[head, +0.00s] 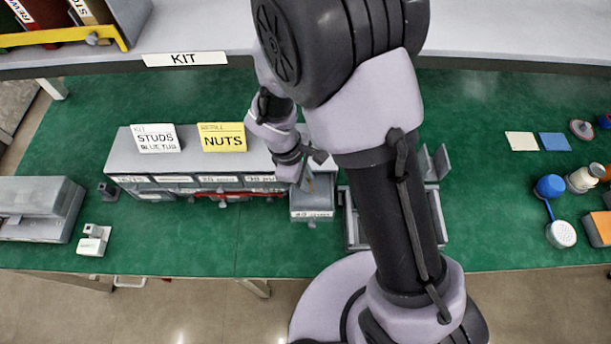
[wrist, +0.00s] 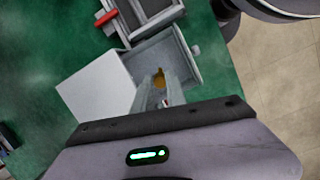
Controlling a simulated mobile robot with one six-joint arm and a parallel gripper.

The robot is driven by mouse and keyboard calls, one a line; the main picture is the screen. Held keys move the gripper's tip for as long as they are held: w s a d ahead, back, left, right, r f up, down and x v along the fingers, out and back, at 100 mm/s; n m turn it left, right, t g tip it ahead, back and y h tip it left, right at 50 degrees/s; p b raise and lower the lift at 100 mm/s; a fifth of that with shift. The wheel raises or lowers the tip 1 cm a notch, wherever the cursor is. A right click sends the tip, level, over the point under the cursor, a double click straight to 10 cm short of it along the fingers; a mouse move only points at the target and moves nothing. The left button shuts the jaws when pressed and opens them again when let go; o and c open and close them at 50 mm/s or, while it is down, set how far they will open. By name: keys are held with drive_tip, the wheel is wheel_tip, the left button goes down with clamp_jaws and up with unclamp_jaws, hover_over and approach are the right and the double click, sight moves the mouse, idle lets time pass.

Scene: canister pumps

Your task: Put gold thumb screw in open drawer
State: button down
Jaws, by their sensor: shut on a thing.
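My gripper (wrist: 160,92) is shut on the gold thumb screw (wrist: 159,77), a small gold piece between the fingertips in the wrist view. The screw is over the inside of an open grey box-like compartment (wrist: 186,72); I cannot tell its height above the floor of it. In the head view the open drawer (head: 312,212) sticks out from the right end of the grey drawer cabinet (head: 125,160), with a label on its front. My gripper is just above and behind this drawer there, partly hidden by my arm, and the screw cannot be made out.
STUDS (head: 155,138) and NUTS (head: 222,137) cards stand on the cabinet. A grey tray (head: 352,230) lies right of the drawer, partly behind my arm. A blue-capped item (head: 549,186) and a white bottle (head: 583,179) stand far right.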

drive_tip(key=shift+f, duration=0.4)
drive_tip(key=c, duration=1.3)
unclamp_jaws()
drive_tip(key=shift+r, duration=0.1)
drive_tip(key=p+v, duration=0.4)
drive_tip(key=v, duration=1.3)
drive_tip(key=shift+w+a+r, duration=0.1)
drive_tip(key=shift+r, duration=0.05)
